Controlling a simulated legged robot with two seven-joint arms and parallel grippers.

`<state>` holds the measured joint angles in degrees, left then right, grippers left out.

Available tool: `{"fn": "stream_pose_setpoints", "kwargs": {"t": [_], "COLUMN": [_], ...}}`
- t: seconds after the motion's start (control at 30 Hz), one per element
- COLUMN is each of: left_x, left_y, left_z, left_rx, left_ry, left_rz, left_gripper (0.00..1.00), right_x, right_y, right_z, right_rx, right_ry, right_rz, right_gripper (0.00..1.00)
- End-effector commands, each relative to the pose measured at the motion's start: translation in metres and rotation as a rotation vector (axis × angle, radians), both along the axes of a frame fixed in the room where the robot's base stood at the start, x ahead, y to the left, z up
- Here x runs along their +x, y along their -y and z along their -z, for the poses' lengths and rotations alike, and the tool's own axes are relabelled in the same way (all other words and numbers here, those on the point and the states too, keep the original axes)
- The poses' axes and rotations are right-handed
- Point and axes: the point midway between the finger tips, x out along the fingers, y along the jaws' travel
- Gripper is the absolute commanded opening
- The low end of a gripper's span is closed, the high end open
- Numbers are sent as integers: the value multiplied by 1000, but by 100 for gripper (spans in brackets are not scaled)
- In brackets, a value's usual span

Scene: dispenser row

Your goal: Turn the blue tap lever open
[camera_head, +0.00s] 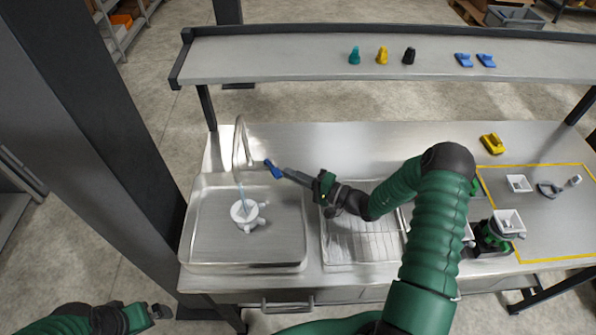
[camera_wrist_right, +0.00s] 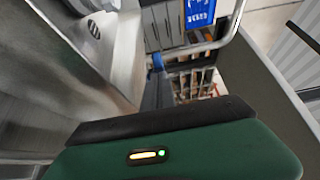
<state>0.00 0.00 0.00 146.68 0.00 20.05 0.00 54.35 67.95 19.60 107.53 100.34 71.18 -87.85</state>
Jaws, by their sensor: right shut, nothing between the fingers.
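The tap (camera_head: 239,150) is a curved metal spout at the back of the sink. Its blue lever (camera_head: 273,170) sticks out to the right of the spout and slants. The blue lever end also shows past the fingers in the wrist view (camera_wrist_right: 157,62). My left gripper (camera_head: 156,312) is low at the left, away from the sink; its jaw state is unclear.
The sink basin (camera_head: 197,255) stands left of a wire drying rack (camera_head: 345,250). A shelf (camera_head: 270,63) with coloured pieces runs behind the counter. A yellow-outlined area with small white containers (camera_head: 518,183) lies at the right.

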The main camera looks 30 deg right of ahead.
Motion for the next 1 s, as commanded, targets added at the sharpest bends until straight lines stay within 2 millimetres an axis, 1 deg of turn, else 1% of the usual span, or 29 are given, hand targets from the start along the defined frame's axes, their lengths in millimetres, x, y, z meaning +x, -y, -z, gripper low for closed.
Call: {"fn": "stream_pose_setpoints", "kwargs": {"t": [0.3, 0.77, 0.87, 1.0], "left_x": [0, 0, 0, 0], "left_y": [0, 0, 0, 0], "left_z": [2, 2, 7, 22], "left_rx": [0, 0, 0, 0], "left_ry": [0, 0, 0, 0], "left_rz": [0, 0, 0, 0], "left_gripper": [100, 100, 100, 100], "right_x": [-3, -2, 0, 8], "right_y": [-9, -9, -3, 17], "right_z": [0, 0, 2, 7], "right_rx": [0, -1, -3, -3], "right_ry": [0, 1, 2, 2], "right_rz": [0, 0, 0, -6], "right_gripper": [0, 0, 0, 0]}}
